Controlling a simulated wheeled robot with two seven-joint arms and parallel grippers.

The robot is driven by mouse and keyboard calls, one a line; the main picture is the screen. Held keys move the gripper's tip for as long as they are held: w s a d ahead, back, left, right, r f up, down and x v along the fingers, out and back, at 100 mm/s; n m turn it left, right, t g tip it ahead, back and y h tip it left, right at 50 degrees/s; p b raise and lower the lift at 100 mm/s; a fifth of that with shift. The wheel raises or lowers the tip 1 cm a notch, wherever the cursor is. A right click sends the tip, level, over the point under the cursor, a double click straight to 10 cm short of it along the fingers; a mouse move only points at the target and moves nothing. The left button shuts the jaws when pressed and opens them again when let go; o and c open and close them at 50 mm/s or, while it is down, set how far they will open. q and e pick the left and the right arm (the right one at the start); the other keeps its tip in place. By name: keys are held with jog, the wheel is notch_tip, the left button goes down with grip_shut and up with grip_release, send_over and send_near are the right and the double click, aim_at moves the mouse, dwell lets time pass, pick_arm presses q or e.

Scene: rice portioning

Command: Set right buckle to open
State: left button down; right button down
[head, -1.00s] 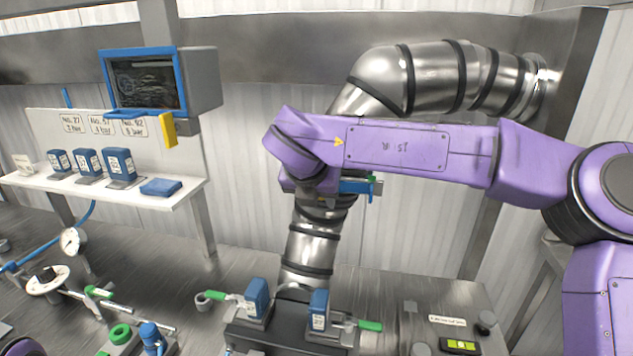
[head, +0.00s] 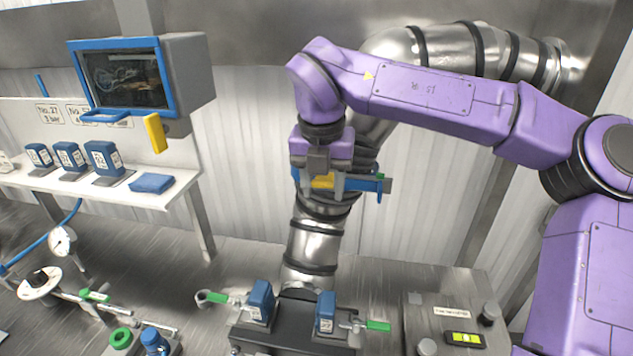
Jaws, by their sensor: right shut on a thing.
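My right gripper (head: 321,183) is in front of the upright metal pipe (head: 315,240), pointing down. Its fingers are shut on a small yellow part (head: 323,181). A blue bar (head: 362,184) with a green spot and a grey end sticks out to the right of the fingers, in front of the pipe. I cannot tell whether the yellow part and the bar are one piece. On the bench, a right clamp with a green handle (head: 379,326) and a left one with a green handle (head: 216,298) flank two blue blocks. No part is clearly recognisable as the right buckle. My left gripper is not in view.
A blue-framed monitor (head: 125,80) hangs at the upper left, above a white shelf (head: 175,195) with blue canisters. A gauge (head: 62,240) and a valve wheel (head: 39,284) are at the left. A control box (head: 440,312) stands at the lower right.

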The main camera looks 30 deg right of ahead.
jog(key=c, duration=0.5)
grip_release()
jog(key=shift+r, duration=0.1)
jog(key=r, duration=0.3)
jog(key=s+r, duration=0.1)
jog(key=r, duration=0.3)
jog(key=a+r+b, duration=0.1)
jog(key=r, duration=0.2)
jog(key=shift+s+r, duration=0.15)
jog(key=shift+s, duration=0.05)
jog(key=f, duration=0.3)
jog(key=w+f, duration=0.1)
jog(key=f, duration=0.2)
jog(key=d+f+p, duration=0.1)
jog(key=f, duration=0.2)
jog(key=shift+w+f, duration=0.15)
jog(key=shift+f, duration=0.55)
